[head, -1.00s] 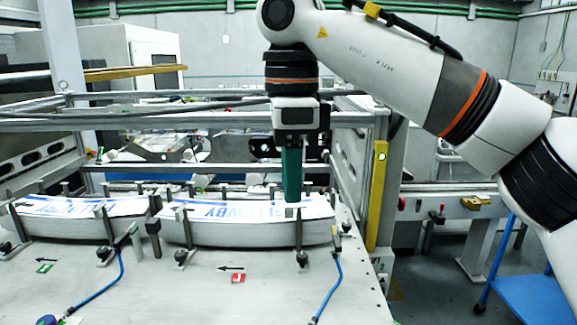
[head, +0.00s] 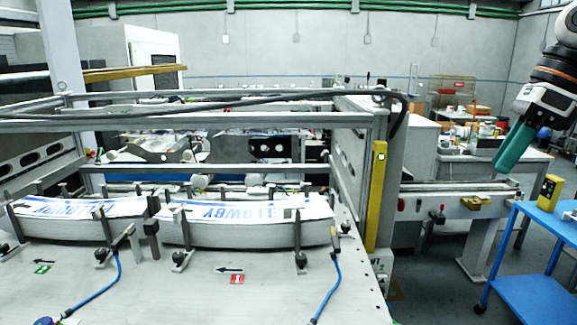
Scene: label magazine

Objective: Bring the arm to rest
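My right gripper (head: 507,158) has teal fingers and hangs tilted down and to the left at the upper right. It is in the air, well clear of the label stacks, above and behind the blue trolley. Nothing is seen held at its fingertips. The fingers show side-on, so their gap cannot be made out. A right label stack (head: 250,234) and a left label stack (head: 75,226), white with blue print on top, lie in the magazine between metal posts. My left gripper is not in view.
The magazine table (head: 180,285) fills the lower left, with metal frame bars (head: 225,121) above it. A yellow post (head: 377,195) stands at its right edge. A blue trolley (head: 535,292) with a yellow device (head: 549,192) stands at the right. Open floor lies between.

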